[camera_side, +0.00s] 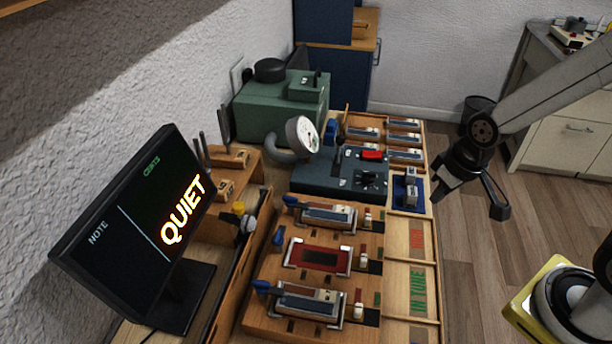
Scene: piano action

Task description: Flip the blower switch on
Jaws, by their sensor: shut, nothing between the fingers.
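A green box (262,122) stands at the back against the wall. On its top is a smaller green switch box (305,90) with a short dark lever (317,78); this looks like the blower with its switch, but no label is readable. The lever looks roughly upright; I cannot tell which setting it is in. My gripper (441,194) is shut and empty. It hangs in the air at the right, over or beside the bench's right edge, well apart from the green box and touching nothing.
Wooden key modules (310,258) fill the front bench. A monitor (130,230) reading "QUIET" stands left.

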